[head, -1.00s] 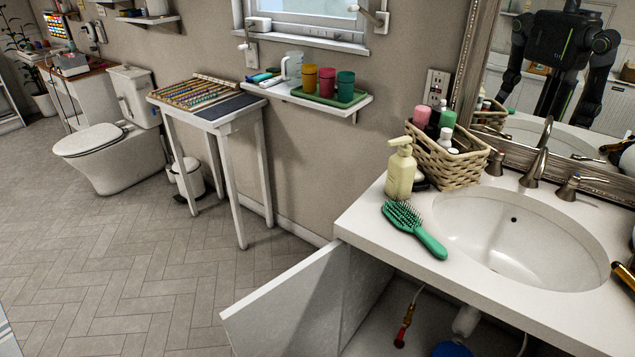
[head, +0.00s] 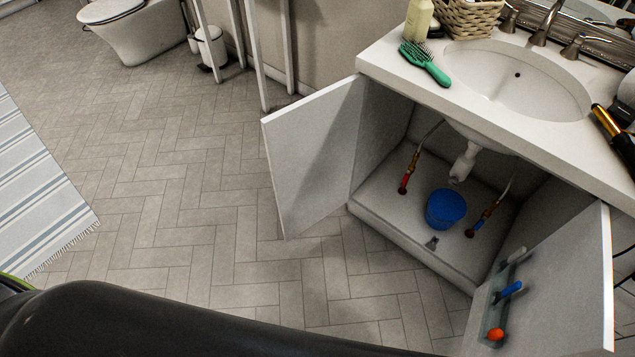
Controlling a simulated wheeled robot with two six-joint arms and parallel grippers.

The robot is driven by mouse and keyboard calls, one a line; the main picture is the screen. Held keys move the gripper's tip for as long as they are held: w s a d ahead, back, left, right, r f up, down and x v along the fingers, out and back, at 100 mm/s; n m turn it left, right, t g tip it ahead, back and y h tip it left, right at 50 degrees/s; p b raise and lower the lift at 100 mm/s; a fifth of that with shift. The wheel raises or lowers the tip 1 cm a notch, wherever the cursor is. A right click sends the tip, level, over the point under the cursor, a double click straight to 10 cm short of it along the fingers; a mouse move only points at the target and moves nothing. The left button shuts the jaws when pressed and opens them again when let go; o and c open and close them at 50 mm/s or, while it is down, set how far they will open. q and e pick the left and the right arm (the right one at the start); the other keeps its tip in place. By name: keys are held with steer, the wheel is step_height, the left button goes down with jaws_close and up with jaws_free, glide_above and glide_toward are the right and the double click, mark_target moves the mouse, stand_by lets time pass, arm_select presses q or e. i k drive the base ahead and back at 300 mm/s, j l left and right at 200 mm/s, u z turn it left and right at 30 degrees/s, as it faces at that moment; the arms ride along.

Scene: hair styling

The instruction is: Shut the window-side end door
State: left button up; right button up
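The vanity cabinet (head: 400,236) under the sink stands open. Its left door (head: 313,157), a white panel on the window side, is swung out wide over the floor tiles, hinged at the cabinet's left edge. Its right door (head: 560,290) is also swung out, and its inner face shows a small rack with an orange and a blue item. Neither of my grippers is in view. A dark part of my own body fills the bottom left edge.
Inside the cabinet are a blue bucket (head: 446,208), pipes and red and blue valves. A green hairbrush (head: 425,63) lies on the counter's left corner, above the left door. A striped rug (head: 38,185) lies at the left. The tiles left of the cabinet are clear.

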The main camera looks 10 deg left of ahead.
mark_target(311, 143)
steer(key=z, duration=1.6)
steer(key=j+z, duration=0.1)
steer(key=j, duration=0.45)
steer(key=k+j+z, duration=0.1)
steer(key=j, duration=0.45)
steer(key=k+j+z, duration=0.1)
steer(key=j, duration=0.45)
steer(key=k+j, duration=0.15)
steer(key=j, duration=0.35)
steer(key=k+j, duration=0.1)
steer(key=j, duration=0.7)
steer(key=k+j, duration=0.15)
steer(key=j, duration=0.7)
steer(key=k+z, duration=0.05)
